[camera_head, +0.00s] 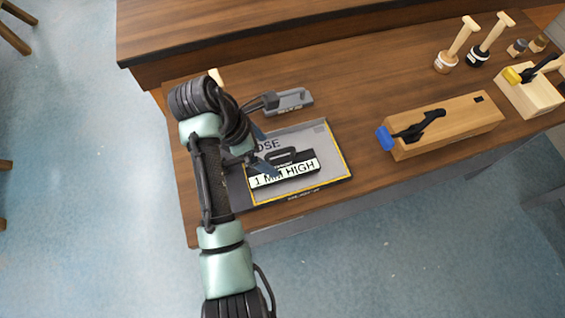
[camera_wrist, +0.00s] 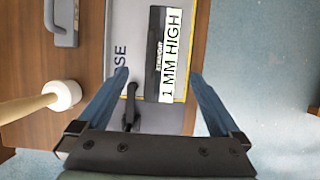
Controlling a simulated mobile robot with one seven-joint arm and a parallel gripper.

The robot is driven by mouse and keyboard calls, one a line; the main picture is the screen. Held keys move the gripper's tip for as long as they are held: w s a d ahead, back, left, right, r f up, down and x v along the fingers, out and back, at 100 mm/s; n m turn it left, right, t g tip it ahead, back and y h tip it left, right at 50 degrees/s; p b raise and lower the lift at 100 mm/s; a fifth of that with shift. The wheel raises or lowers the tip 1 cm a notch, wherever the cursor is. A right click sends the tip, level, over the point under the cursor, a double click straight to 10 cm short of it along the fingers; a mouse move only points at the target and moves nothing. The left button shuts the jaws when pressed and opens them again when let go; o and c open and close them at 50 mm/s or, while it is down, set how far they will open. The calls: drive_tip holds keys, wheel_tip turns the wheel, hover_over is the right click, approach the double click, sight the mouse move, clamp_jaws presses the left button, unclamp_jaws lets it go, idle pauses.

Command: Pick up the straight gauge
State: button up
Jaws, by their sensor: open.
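The straight gauge (camera_head: 306,157) is a black block with a black handle and a white label reading "1 MM HIGH". It lies in a shallow grey tray (camera_head: 335,163) with a yellow edge, near the table's front. In the wrist view the gauge (camera_wrist: 155,50) is ahead, its near end between the fingertips in the picture. My gripper (camera_head: 264,151) is open, with its blue fingers over the tray's left part; it also shows in the wrist view (camera_wrist: 158,75). No contact with the gauge is visible. My arm hides the tray's left end in the head view.
A grey handled tool (camera_head: 292,101) lies behind the tray. A wooden-handled tool with a white head (camera_wrist: 62,95) is left of my gripper. A small dark handle-like part (camera_wrist: 130,108) sits beside the gauge. A wooden block with a black lever (camera_head: 445,125) stands right.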

hover_over(282, 168)
drive_tip(key=a, duration=0.2)
wheel_tip(282, 168, down, 4)
drive_tip(key=shift+f, duration=0.2)
drive_tip(key=shift+s+x, duration=0.15)
drive_tip(key=shift+x, duration=1.15)
drive_tip(key=shift+s+x, duration=0.15)
drive_tip(key=shift+x, duration=1.15)
drive_tip(key=shift+a+f, duration=0.1)
drive_tip(key=shift+a, duration=0.1)
drive_tip(key=c, duration=1.6)
